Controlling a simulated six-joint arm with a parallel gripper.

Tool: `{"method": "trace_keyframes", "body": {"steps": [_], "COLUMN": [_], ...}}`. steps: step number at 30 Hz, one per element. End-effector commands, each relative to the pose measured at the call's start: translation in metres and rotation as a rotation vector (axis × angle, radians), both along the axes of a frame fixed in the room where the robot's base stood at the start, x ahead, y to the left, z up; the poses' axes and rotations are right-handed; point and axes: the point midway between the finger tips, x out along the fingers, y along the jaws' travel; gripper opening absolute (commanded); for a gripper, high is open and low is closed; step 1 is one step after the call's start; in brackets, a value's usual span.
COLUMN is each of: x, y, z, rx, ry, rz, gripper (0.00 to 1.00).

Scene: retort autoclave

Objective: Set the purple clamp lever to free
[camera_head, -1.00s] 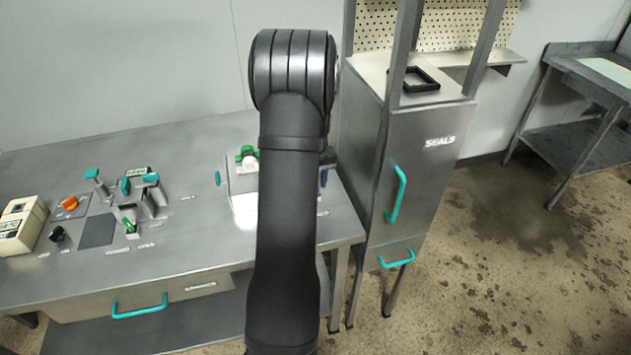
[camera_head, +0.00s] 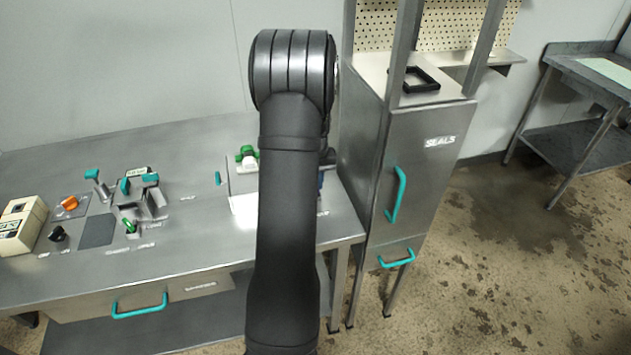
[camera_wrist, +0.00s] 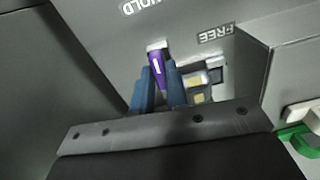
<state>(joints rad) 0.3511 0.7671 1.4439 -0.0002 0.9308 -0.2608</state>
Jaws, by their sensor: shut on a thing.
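The purple clamp lever (camera_wrist: 160,70) shows in the wrist view on a grey panel, with a white line along it. It sits between the HOLD label (camera_wrist: 140,4) at the upper left and the FREE label (camera_wrist: 216,33) to its right. My gripper (camera_wrist: 160,85) has its two blue fingers on either side of the lever, shut on it. In the head view my own arm hides the lever and most of the gripper.
A green-and-white part (camera_wrist: 304,135) is at the wrist view's right edge. In the head view a green knob (camera_head: 246,154) stands left of my arm. Teal-handled fixtures (camera_head: 138,184) stand further left on the steel bench (camera_head: 200,235). The SEALS cabinet (camera_head: 425,180) stands close on the right.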

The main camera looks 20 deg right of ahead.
Motion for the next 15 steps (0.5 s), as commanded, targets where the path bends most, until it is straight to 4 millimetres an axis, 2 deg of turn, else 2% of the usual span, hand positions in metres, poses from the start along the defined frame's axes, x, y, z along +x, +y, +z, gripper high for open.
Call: {"method": "trace_keyframes", "body": {"steps": [15], "x": [0.0005], "y": [-0.0001], "z": [0.0001], "rx": [0.000], "ry": [-0.001], "rz": [-0.446], "gripper": [0.00]}}
